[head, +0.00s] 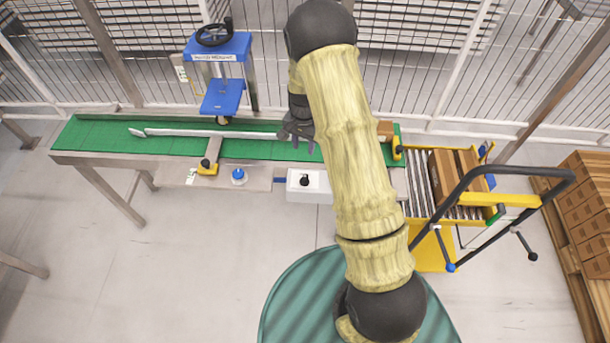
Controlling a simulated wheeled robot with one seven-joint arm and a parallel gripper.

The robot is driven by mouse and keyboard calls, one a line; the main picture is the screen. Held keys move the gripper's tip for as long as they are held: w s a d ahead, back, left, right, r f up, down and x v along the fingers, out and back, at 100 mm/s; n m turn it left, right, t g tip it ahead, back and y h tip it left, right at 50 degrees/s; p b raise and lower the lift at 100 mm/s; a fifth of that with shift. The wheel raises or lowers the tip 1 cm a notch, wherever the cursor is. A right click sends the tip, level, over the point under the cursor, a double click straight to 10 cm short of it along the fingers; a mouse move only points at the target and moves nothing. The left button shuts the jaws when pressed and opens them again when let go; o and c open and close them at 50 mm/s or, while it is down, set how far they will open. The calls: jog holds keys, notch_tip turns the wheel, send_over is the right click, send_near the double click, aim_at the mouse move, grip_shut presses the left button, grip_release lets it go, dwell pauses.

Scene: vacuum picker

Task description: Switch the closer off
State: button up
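A blue machine (219,70) with a black handwheel on top stands over the green conveyor and seems to be the closer; its sign is too small to read. On the conveyor's front side are a white box (310,192) with a black rotary knob (304,181), a blue round button (238,174), and a yellow piece with a black knob (207,167). I cannot tell which control belongs to the closer. My dark gripper (296,138) hangs over the belt, behind the white box and apart from its knob. Its fingers are too small to judge.
A long pale rail (210,132) runs along the green belt (90,137). A brown carton (385,129) is at the belt's right end, partly behind my arm. A roller cart (470,212) with a black handle holds cartons at right. A wire fence stands behind.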

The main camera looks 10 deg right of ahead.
aim_at(305, 178)
notch_tip(305, 178, down, 17)
jog(key=p, duration=0.3)
jog(key=shift+d, duration=0.15)
jog(key=shift+c, duration=0.5)
grip_shut()
